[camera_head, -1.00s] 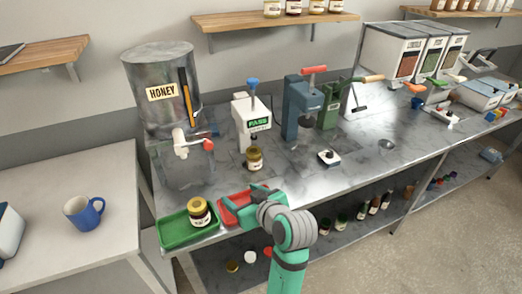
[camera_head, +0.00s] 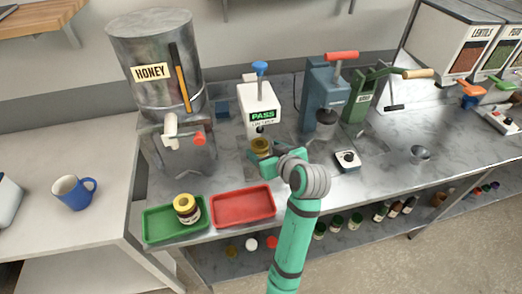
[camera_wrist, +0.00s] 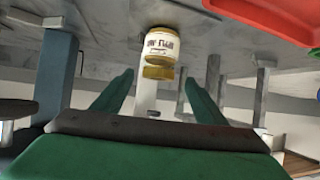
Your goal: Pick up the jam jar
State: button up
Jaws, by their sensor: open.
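A jar with a gold lid (camera_head: 260,147) stands on the counter in front of the white device marked PASS (camera_head: 258,108). My gripper partly hides it in the head view. In the wrist view, which is upside down, the jar (camera_wrist: 160,45) shows a white label too small to read surely. It lies ahead of the gap between my open fingers. My gripper (camera_head: 266,157) is open and empty, close to the jar; I cannot tell whether it touches. A second gold-lidded jar (camera_head: 187,209) stands in the green tray (camera_head: 157,224).
An empty red tray (camera_head: 242,207) lies at the counter's front edge. The honey tank (camera_head: 158,85) with its tap stands left. A blue mug (camera_head: 72,192) is on the left table.

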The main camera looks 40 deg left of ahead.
aim_at(262, 146)
jog(key=shift+x, duration=2.8)
jog(key=shift+w, duration=0.15)
jog(key=shift+c, duration=0.6)
jog(key=c, duration=1.4)
jog(key=shift+r, duration=0.15)
